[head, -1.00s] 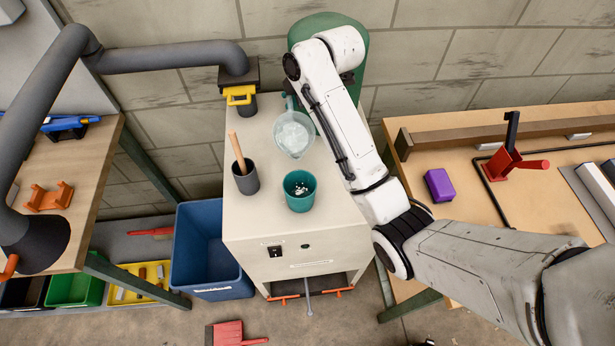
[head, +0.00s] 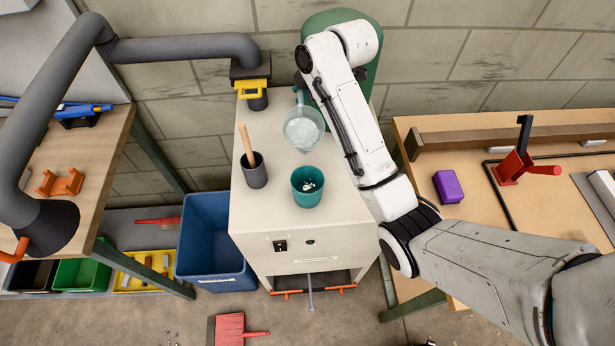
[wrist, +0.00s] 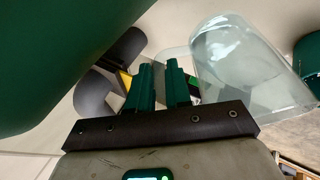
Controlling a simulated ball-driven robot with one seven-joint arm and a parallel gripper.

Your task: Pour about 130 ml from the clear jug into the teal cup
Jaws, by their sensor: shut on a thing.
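The clear jug (head: 303,130) is at the back of the pale cabinet top in the head view, its spout toward the teal cup (head: 307,187). Something pale and clear shows inside it. The teal cup stands upright in front of the jug, with small white patches inside. In the wrist view, my gripper (wrist: 160,80) is shut at the handle side of the jug (wrist: 245,65); the grip itself is partly hidden. The teal cup shows at the right edge (wrist: 310,62). My arm hides most of the gripper in the head view. I cannot tell whether the jug touches the cabinet.
A dark grey pot (head: 254,172) with a wooden handle stands left of the cup. A duct with a yellow clamp (head: 251,88) is behind left. A green rounded body (head: 345,40) rises behind the jug. The cabinet top (head: 270,210) is clear in front of the cup.

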